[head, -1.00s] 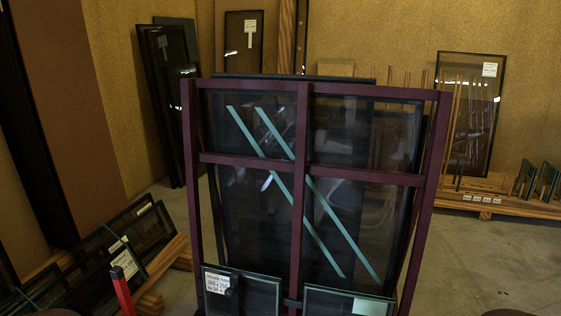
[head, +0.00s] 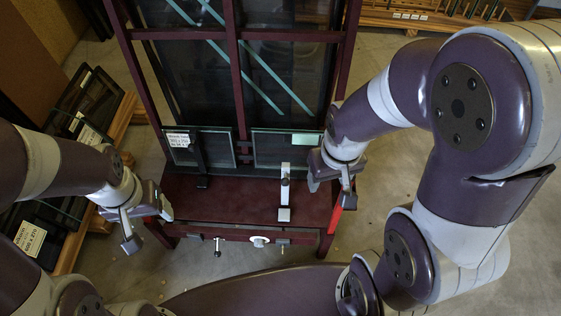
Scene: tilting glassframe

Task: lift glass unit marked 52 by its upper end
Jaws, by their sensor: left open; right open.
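No label I can read clearly shows 52. A small glass unit (head: 215,147) with a white label of small print (head: 178,140) stands on the lower part of the dark red tilting frame (head: 238,90). A second small glass unit (head: 265,153), with a pale green label at its upper right, stands to its right. My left gripper (head: 148,223) is open and empty, left of the frame's table and apart from both units. My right gripper (head: 330,188) is open and empty at the table's right side, below and right of the second unit.
The dark red table (head: 235,200) has a grey clamp-like post (head: 285,190) at its middle right and knobs along its front edge. Dark glass panes (head: 30,237) lean on wooden beams at left. A wooden rack (head: 420,22) stands behind at right.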

